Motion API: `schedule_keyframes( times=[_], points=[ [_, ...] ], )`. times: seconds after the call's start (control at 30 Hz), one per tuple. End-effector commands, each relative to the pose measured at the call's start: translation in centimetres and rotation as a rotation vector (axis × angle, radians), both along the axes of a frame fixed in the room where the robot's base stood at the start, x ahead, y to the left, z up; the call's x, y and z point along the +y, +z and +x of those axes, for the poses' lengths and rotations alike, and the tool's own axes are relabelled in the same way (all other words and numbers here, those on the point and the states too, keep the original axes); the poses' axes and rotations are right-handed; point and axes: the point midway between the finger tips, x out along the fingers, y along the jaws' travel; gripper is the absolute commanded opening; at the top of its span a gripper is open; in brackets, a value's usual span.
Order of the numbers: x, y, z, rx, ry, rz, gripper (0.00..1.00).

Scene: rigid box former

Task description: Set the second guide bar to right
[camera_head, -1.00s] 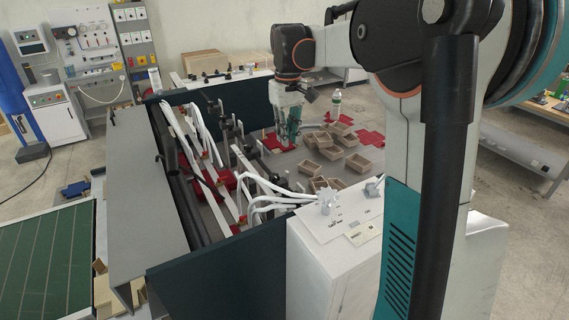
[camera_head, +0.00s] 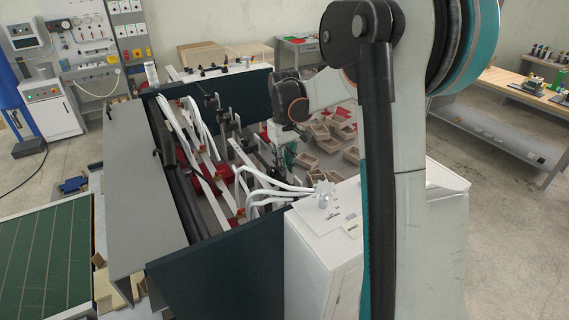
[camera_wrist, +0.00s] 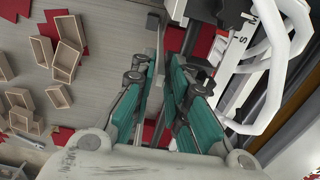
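Several pale guide bars lie lengthwise inside the dark-walled box former, one of them a long bar (camera_head: 215,185) with red patches beside it. I cannot tell which bar is the second. My gripper (camera_head: 281,160) is at the right side of these bars, low and partly hidden by my own arm. In the wrist view my gripper (camera_wrist: 166,85) has two teal-padded fingers with a gap between them. No contact is visible.
White curved hoses (camera_wrist: 275,85) are close to the right of the fingers. Open wooden boxes (camera_wrist: 65,60) and red sheets lie to the left. The dark side wall (camera_head: 225,265) and a white cabinet (camera_head: 325,240) stand at the near side.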

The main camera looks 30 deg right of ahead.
Motion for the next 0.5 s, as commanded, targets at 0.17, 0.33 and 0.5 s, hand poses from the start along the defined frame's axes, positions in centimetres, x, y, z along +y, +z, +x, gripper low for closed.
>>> schedule_keyframes(
  times=[0.17,0.33,0.5],
  points=[
    [0.00,0.02,0.00,0.000,0.000,0.000,0.04],
    [0.00,0.03,0.00,0.000,0.000,0.000,0.00],
    [0.00,-0.05,0.75,0.000,0.000,0.000,0.00]
  ],
)
